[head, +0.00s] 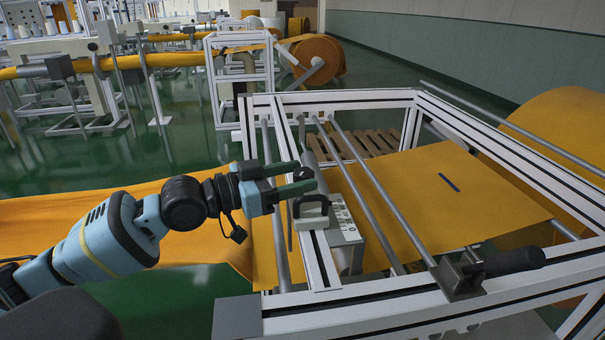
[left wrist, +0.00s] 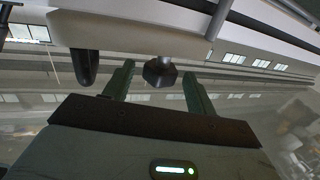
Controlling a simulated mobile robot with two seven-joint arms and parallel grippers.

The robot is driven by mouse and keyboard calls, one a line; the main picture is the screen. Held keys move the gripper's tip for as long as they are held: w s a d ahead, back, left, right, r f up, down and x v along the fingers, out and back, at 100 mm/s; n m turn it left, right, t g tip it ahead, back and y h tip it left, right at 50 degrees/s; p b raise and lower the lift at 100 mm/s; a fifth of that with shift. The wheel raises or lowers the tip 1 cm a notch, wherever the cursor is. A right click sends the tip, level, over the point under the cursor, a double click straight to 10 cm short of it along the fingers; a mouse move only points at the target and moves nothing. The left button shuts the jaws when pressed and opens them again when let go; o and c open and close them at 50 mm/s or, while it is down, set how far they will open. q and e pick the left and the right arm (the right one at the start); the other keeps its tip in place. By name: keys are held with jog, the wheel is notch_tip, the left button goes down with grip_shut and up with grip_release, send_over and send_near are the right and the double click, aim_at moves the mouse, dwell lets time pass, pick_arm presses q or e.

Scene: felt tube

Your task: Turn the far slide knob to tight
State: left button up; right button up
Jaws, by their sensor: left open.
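A dark knob (left wrist: 160,72) shows in the left wrist view, on a short stem under a pale beam. It stands between the two fingertips of my left gripper (left wrist: 158,84), with a gap on each side. In the head view my left gripper (head: 304,177) is open at the left rail of the white frame, and a small black knob (head: 303,173) is partly hidden between its fingers. I cannot read any tight mark or tell which way the knob is turned. My right gripper is not in view.
A black lever handle (head: 513,261) is on the front beam. Metal rods (head: 375,185) cross above the orange felt (head: 450,190). A dark peg (left wrist: 85,66) hangs left of the fingers.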

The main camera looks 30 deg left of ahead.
pick_arm(q)
jog(key=shift+w+d+r, duration=0.1)
jog(key=shift+w+d, duration=0.35)
jog(key=shift+w, duration=0.15)
jog(key=shift+w+d, duration=0.2)
